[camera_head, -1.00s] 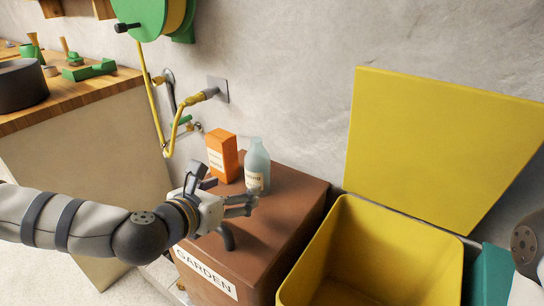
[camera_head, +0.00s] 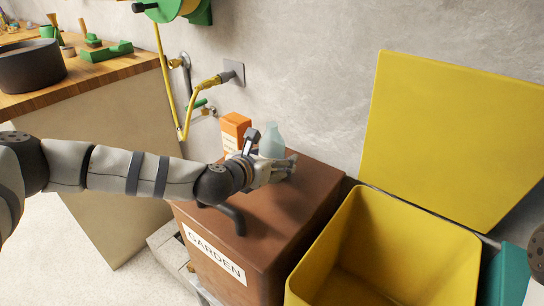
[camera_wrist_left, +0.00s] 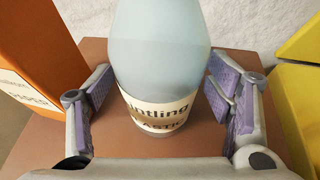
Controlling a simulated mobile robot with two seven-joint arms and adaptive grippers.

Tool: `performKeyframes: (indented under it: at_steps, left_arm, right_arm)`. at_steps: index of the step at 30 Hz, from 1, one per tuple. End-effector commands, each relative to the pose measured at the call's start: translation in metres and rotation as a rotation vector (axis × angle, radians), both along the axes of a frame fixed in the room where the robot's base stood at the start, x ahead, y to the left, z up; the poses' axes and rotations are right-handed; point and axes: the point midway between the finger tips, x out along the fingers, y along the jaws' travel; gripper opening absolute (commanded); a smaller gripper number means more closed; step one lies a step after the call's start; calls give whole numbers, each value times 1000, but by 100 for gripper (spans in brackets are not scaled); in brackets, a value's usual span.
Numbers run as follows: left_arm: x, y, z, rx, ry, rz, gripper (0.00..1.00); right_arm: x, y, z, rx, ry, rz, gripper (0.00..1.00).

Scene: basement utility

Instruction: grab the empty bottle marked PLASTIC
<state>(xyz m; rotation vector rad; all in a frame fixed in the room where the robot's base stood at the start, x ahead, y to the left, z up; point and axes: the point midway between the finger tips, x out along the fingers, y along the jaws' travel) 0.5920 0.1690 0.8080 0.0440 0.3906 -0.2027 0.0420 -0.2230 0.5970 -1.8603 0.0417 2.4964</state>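The pale blue-grey bottle (camera_head: 271,140) stands upright on the brown box lid, close to the wall. In the left wrist view the bottle (camera_wrist_left: 160,50) fills the middle. Its cream label shows part of a word ending "ntling" and, below, "ASTIC". My left gripper (camera_head: 284,167) is at the bottle's near side. In the left wrist view its purple-padded fingers (camera_wrist_left: 160,92) are open on both sides of the bottle, with gaps visible left and right. The gripper hides the bottle's lower part in the head view. My right gripper is not in view.
An orange carton (camera_head: 235,131) stands just left of the bottle. The brown box (camera_head: 290,218) is marked GARDEN and has a dark handle (camera_head: 232,215). An open yellow bin (camera_head: 385,235) with a raised lid is to the right. A hose (camera_head: 182,130) hangs behind.

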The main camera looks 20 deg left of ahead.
Motion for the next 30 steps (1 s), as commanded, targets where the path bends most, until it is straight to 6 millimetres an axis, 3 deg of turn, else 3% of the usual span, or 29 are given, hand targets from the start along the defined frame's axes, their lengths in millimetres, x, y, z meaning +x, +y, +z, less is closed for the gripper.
performKeyframes:
  at_steps: [1,6,16,20,22,28,30]
  left_arm:
    - [0,0,0,0,0,0,60]
    - [0,0,0,0,0,0,22]
    - [0,0,4,0,-2,1,22]
    - [0,0,22,0,-7,1,22]
    - [0,0,41,-2,-11,1,22]
    - [-48,-14,104,-1,-21,-3,22]
    - [-70,-20,111,-1,-15,-4,22]
  right_arm:
    - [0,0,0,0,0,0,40]
    - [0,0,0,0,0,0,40]
    - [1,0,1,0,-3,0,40]
    - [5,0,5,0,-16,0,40]
    - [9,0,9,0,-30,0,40]
    - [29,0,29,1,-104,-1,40]
    - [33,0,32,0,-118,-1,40]
